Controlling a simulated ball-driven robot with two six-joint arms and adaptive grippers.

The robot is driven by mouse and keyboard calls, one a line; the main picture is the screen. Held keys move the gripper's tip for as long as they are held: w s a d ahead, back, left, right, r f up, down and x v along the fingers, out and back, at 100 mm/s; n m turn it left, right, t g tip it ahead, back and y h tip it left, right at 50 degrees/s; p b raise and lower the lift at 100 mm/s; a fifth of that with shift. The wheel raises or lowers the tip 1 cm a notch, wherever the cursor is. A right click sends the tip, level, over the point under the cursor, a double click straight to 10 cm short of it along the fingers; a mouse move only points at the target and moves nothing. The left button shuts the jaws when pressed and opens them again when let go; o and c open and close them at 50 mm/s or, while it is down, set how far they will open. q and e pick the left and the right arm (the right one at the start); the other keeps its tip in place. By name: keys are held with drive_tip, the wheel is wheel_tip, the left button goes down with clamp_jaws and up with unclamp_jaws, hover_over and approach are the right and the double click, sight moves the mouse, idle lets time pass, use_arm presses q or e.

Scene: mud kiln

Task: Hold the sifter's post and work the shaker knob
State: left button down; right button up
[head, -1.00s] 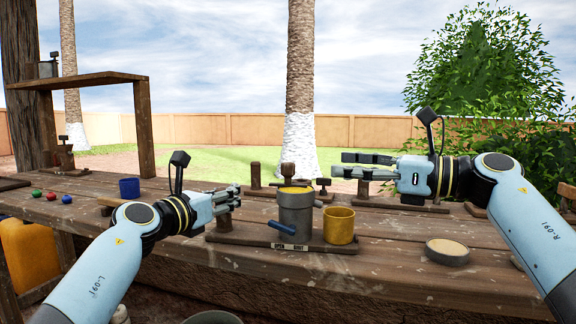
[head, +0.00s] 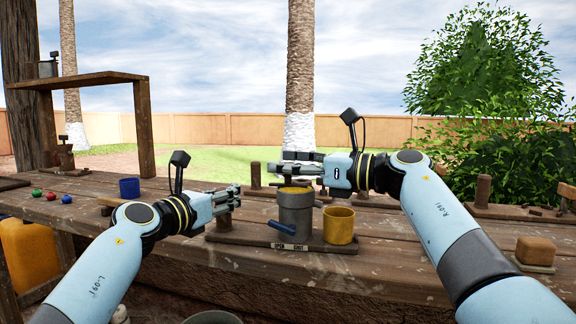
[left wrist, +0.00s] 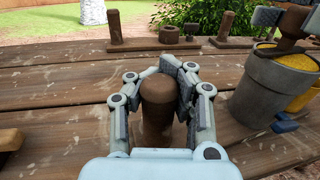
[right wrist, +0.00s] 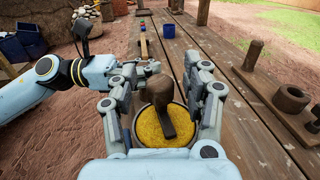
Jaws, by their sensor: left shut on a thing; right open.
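The sifter is a grey cylinder (head: 296,218) on a wooden board (head: 228,239), with yellow material (right wrist: 152,128) inside its top. A blue handle (head: 281,227) sticks out low on its front. The brown shaker knob (right wrist: 157,90) stands over the yellow material in the right wrist view. The brown wooden post (left wrist: 157,95) is upright beside the sifter. My left gripper (head: 234,193) is shut on the post. My right gripper (head: 288,163) is open above the sifter, its fingers on both sides of the knob with gaps. In the head view the right fingers largely hide the knob.
A yellow cup (head: 339,225) stands right against the sifter's right side on the board. A blue cup (head: 129,188) and small coloured balls (head: 51,196) lie far left. A brown block (head: 535,250) sits at right. Short posts stand on boards behind.

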clamp_jaws()
